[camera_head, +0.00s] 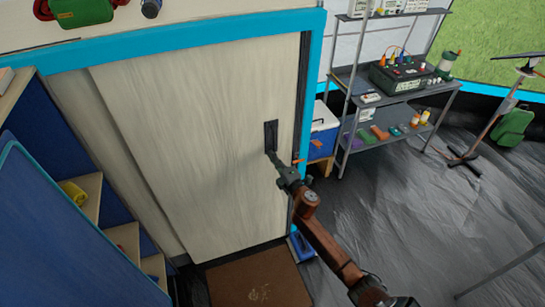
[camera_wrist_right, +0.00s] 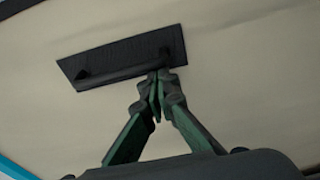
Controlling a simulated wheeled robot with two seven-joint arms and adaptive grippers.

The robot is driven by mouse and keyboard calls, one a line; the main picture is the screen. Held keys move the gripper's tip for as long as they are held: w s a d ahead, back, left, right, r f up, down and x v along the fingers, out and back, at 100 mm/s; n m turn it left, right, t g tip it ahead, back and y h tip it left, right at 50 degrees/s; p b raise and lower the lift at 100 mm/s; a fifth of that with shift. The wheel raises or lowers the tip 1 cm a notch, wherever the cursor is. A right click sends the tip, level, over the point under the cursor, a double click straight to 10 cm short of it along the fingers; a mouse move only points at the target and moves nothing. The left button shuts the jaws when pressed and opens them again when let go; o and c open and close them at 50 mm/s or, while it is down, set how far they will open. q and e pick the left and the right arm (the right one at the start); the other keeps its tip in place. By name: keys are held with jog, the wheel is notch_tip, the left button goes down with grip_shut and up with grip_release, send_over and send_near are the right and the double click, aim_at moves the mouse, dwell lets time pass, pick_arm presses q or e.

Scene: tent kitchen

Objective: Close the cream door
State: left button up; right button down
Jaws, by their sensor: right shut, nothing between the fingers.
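The cream door (camera_head: 205,145) is a tall pale panel in a bright blue frame (camera_head: 190,43). A narrow dark gap shows between its right edge and the frame. A black handle plate (camera_head: 271,135) sits near that edge; in the right wrist view, the plate (camera_wrist_right: 150,48) carries a raised black bar (camera_wrist_right: 110,74). My right gripper (camera_head: 273,158) is at the lower part of the handle. In the wrist view, its green-sided fingers (camera_wrist_right: 158,82) meet by one end of the bar, with nothing between them. Whether they touch the bar is unclear. My left gripper is out of view.
A brown mat (camera_head: 258,282) lies before the door. A blue shelf unit (camera_head: 40,160) stands close on the left. A blue-and-white cooler (camera_head: 322,130) and a metal rack (camera_head: 395,120) stand right of the frame. The dark floor (camera_head: 430,220) at right is mostly clear.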

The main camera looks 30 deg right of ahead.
jog(key=a, duration=0.2)
jog(key=w+a, duration=0.1)
jog(key=shift+w+a, duration=0.2)
jog(key=shift+a, duration=0.2)
jog(key=s+p, duration=0.1)
jog(key=s, duration=0.8)
jog(key=s+d+f+m+g+h, duration=0.1)
jog(key=s+d+f+m+g, duration=0.15)
jog(key=f, duration=0.85)
jog(key=s+d+f+m+g, duration=0.15)
jog(key=s+f, duration=0.25)
jog(key=f, duration=0.8)
jog(key=s+f+m+g, duration=0.2)
jog(key=s+f, duration=0.5)
jog(key=f, duration=0.3)
jog(key=s+f+m+g, duration=0.3)
jog(key=s+f, duration=0.4)
jog(key=f, duration=0.3)
jog(key=s+f+m+g, duration=0.35)
jog(key=s+f, duration=1.05)
jog(key=s, duration=0.5)
jog(key=s+a+f+m+g, duration=0.2)
jog(key=s+f, duration=0.2)
jog(key=s, duration=0.9)
jog(key=s+a+f+m+g, duration=0.2)
jog(key=s+f+g, duration=0.1)
jog(key=s, duration=1)
jog(key=shift+s+a+f+y, duration=0.15)
jog(key=shift+a+f+y, duration=0.2)
jog(key=shift+f, duration=0.3)
